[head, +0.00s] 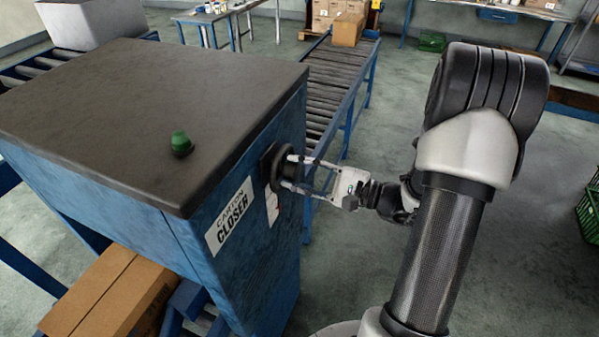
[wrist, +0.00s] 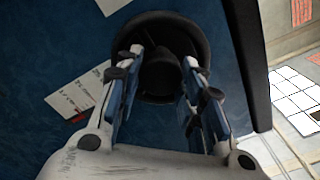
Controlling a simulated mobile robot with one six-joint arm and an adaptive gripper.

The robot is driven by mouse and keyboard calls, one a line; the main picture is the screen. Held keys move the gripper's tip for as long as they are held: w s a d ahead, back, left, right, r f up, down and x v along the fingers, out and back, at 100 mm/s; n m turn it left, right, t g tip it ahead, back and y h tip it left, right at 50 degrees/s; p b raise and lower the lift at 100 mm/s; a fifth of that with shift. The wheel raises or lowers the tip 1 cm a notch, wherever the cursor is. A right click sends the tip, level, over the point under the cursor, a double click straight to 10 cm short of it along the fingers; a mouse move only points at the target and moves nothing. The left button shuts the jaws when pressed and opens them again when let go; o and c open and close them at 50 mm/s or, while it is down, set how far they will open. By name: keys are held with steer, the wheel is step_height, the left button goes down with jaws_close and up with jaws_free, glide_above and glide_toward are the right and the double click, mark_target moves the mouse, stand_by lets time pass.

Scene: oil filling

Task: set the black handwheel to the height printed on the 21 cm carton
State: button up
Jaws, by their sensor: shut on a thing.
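The black handwheel (head: 275,169) is on the side face of the blue carton closer (head: 262,255). In the wrist view the handwheel (wrist: 199,30) shows as a dark ring around a black hub (wrist: 160,72). My gripper (head: 290,172) reaches the handwheel from the right, and its fingers are shut on it. In the wrist view my gripper (wrist: 160,85) has a finger on each side of the hub; the exact contact is hard to see. A brown carton (head: 105,295) lies low in the machine at the lower left.
A green button (head: 181,143) stands on the machine's dark top (head: 130,95). A roller conveyor (head: 335,85) runs behind, with a carton (head: 347,30) at its far end. A green crate (head: 590,213) is at the right edge. Open floor lies right of the machine.

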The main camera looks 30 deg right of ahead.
steer(key=shift+m+p, duration=0.3)
steer(key=shift+m, duration=0.1)
steer(key=m+p, duration=0.3)
steer(key=shift+r+m, duration=0.1)
steer(key=shift+m, duration=0.2)
steer(key=m+p, duration=0.3)
steer(key=m, duration=0.1)
steer(key=shift+a+m, duration=0.1)
steer(key=shift+m, duration=0.2)
steer(key=m+p, duration=0.3)
steer(key=m, duration=0.1)
steer(key=shift+s, duration=0.1)
steer(key=m+p, duration=0.3)
steer(key=m, duration=0.1)
steer(key=shift+m, duration=0.3)
steer(key=o, duration=1.1)
steer(key=shift+c, duration=0.2)
